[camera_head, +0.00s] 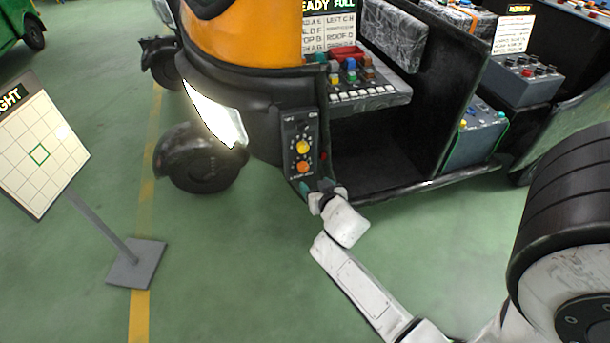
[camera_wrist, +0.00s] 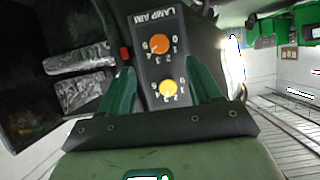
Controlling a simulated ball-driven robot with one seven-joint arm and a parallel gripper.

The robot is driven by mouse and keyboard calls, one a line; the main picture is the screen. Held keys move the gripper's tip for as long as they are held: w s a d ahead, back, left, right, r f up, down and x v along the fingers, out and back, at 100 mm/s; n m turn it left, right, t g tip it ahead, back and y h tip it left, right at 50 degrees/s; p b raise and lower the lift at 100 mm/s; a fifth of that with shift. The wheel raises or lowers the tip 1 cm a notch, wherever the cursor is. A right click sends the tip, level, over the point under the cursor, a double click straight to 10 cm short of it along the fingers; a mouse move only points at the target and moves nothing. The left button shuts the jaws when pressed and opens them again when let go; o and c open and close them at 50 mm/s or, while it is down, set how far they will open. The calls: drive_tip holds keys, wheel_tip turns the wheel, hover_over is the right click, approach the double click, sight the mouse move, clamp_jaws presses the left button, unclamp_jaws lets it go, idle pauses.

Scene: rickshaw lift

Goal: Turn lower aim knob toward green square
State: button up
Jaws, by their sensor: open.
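The lamp aim panel (camera_head: 298,145) is a black plate on the front of the rickshaw. It carries a yellow upper knob (camera_head: 302,147) and an orange lower knob (camera_head: 303,166). In the wrist view the panel (camera_wrist: 150,72) appears upside down, with the orange knob (camera_wrist: 159,42) above the yellow knob (camera_wrist: 167,88). My gripper (camera_wrist: 158,66) is open, its green fingers on either side of the panel in the picture; contact with a knob is not visible. In the head view my gripper (camera_head: 316,187) is just below the orange knob. The green square (camera_head: 39,154) is on a gridded board.
The board (camera_head: 66,137) stands on a post with a grey base (camera_head: 136,264) at left. The lit headlight (camera_head: 215,112) and front wheel (camera_head: 197,158) are left of the panel. A switch console (camera_head: 360,92) is above right. Green floor (camera_head: 230,270) is clear in front.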

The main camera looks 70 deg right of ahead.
sight(304, 169)
drive_tip(key=shift+t, duration=0.3)
drive_tip(key=x, duration=0.5)
drive_tip(key=p+x, duration=0.1)
drive_tip(key=x, duration=0.5)
drive_tip(key=shift+d, duration=0.45)
drive_tip(key=shift+c, duration=0.2)
drive_tip(key=c, duration=1)
drive_tip(key=shift+f+b, duration=0.1)
drive_tip(key=shift+b, duration=0.25)
